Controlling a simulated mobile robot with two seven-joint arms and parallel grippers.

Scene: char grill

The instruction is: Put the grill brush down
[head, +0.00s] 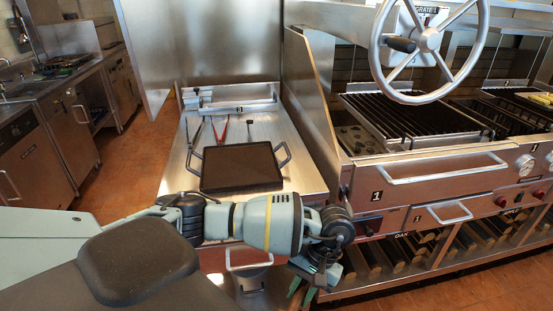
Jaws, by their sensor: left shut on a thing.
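My left arm reaches in from the left, and my left gripper (302,295) hangs at its end, pointing down, in front of the steel side table's right front corner. Its green fingers are partly cut off by the lower edge of the view. It is shut on the grill brush, which is mostly hidden by the wrist and fingers, so its tilt cannot be told. The steel side table (176,165) stands behind my wrist. My right gripper is not in view.
A black griddle pan (240,167) with two side handles fills the table's front middle. Red-handled tongs (223,131) and other long tools lie behind it. The char grill (420,118) with a large handwheel (428,40) stands at right, above split wood (400,252).

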